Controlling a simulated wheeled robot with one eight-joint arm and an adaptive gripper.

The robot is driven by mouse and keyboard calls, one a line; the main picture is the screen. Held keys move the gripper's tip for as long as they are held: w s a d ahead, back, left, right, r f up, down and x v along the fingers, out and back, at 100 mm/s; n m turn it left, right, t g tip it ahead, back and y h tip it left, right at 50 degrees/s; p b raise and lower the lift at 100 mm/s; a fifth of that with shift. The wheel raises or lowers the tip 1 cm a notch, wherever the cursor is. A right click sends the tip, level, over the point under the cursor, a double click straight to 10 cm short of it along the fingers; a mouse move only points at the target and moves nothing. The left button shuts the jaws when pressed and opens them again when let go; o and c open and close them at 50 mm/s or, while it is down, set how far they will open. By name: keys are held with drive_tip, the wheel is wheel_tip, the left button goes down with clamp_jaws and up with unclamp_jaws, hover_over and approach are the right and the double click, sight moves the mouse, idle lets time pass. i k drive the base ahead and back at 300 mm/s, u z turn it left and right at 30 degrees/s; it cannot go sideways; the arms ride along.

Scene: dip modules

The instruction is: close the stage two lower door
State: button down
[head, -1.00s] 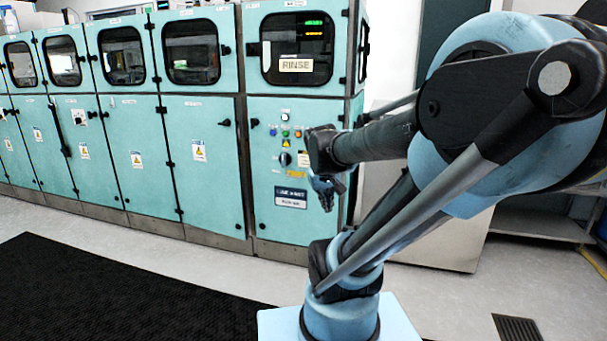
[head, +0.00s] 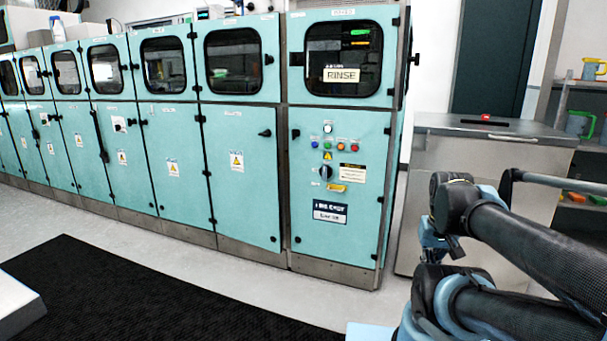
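A row of teal machine cabinets runs along the back left in the head view. The stage labels are too small to read, so I cannot tell which lower door is stage two. A lower door (head: 80,150) towards the left has a dark, slanting edge on its right and may stand slightly ajar. The lower door (head: 240,185) beside the rinse cabinet has a warning sticker and a black handle. My gripper (head: 436,243) is at the right, small and pointing down, well away from the doors. Its finger opening is unclear.
The rinse cabinet (head: 335,190) with buttons and a knob ends the row. A grey metal counter (head: 480,140) stands at the right, behind my arm. A black mat (head: 150,295) lies on the floor before the cabinets. A pale object's corner (head: 15,305) enters at lower left.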

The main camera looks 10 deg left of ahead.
sight(245, 206)
drive_tip(key=z, duration=1.5)
drive_tip(key=k, duration=0.9)
drive_tip(key=u, duration=1.35)
drive_tip(key=i, duration=1)
drive_tip(key=z, duration=0.05)
